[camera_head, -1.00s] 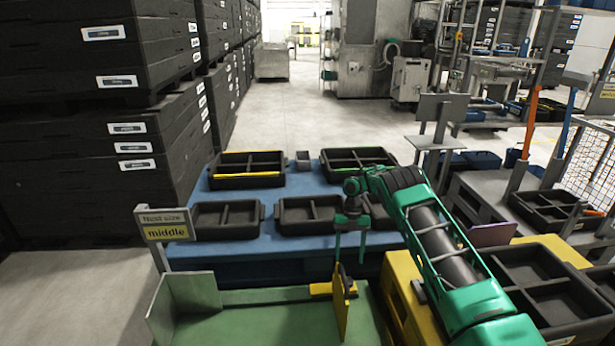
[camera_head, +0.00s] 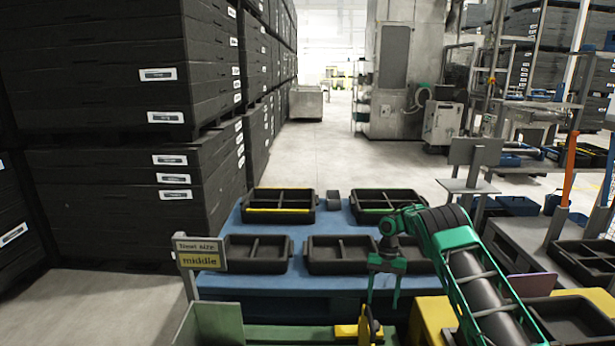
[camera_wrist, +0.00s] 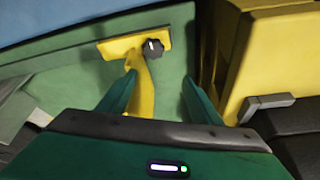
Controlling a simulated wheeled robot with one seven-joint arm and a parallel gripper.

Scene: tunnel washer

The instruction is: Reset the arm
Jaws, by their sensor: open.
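My green arm reaches in from the lower right in the head view. My gripper (camera_head: 384,290) points down, open and empty, in front of the blue table. In the wrist view its two green fingers (camera_wrist: 155,100) stand apart. A yellow fixture with a dark knob (camera_wrist: 150,48) lies beyond and between them on the green surface. The same yellow fixture (camera_head: 366,328) shows at the bottom of the head view, below the fingertips. I cannot tell the exact gap between fingers and fixture.
Several black divided trays (camera_head: 256,254) sit on the blue table (camera_head: 225,283). A sign reading "middle" (camera_head: 199,261) stands at its left. A yellow stand (camera_head: 432,318) is at right, near another black tray (camera_head: 572,320). Tall black crate stacks (camera_head: 110,80) line the left.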

